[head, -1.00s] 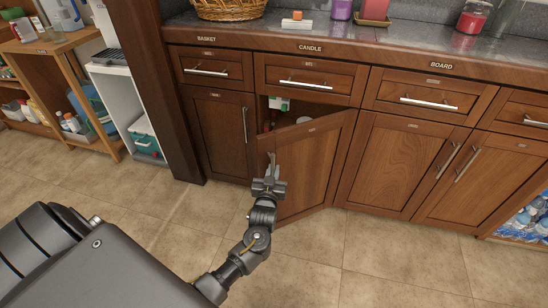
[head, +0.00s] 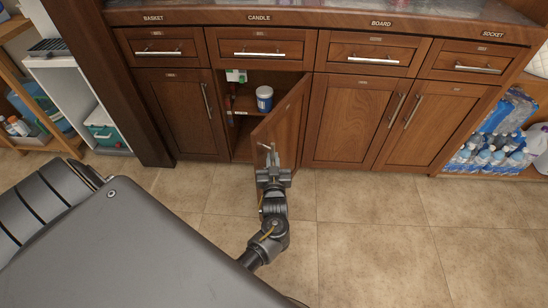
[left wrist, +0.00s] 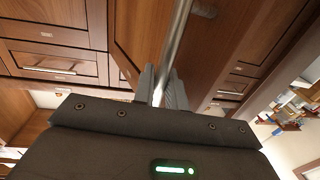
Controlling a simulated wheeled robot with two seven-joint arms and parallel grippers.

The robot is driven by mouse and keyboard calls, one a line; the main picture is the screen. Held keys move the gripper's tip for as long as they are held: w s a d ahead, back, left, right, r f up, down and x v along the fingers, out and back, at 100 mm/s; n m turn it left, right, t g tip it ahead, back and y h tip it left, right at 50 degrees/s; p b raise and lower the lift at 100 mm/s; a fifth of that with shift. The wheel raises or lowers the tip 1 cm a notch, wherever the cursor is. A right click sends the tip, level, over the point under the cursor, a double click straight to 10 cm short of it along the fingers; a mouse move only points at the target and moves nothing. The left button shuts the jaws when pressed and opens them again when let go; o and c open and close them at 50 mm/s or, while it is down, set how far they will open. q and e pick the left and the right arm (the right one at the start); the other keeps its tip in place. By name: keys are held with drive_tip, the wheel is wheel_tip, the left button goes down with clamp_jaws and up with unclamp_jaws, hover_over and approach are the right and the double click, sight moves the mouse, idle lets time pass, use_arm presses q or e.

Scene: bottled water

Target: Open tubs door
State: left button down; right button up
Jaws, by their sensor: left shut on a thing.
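The wooden cabinet door (head: 287,118) under the CANDLE drawer stands partly open, swung out toward me with its hinge side on the right. My left gripper (head: 267,166) is shut on the door's metal handle (left wrist: 177,45). In the left wrist view, the bar runs between the gripper's fingers (left wrist: 162,88). Through the opening I see a white tub with a blue label (head: 264,98) on a shelf and a green and white box (head: 236,76) above it. The door and gripper hide part of the interior. My right gripper is not in view.
A closed door (head: 180,115) stands left of the opening, and other closed doors (head: 350,120) stand to the right. Closed drawers (head: 258,46) run above. Packs of bottled water (head: 490,135) sit on a low shelf at right. The tiled floor (head: 380,235) in front is clear.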

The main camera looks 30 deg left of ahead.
use_arm(q)
drive_tip(key=shift+d, duration=0.3)
drive_tip(key=c, duration=1.5)
unclamp_jaws()
drive_tip(key=shift+c, duration=0.2)
drive_tip(key=shift+a, duration=0.15)
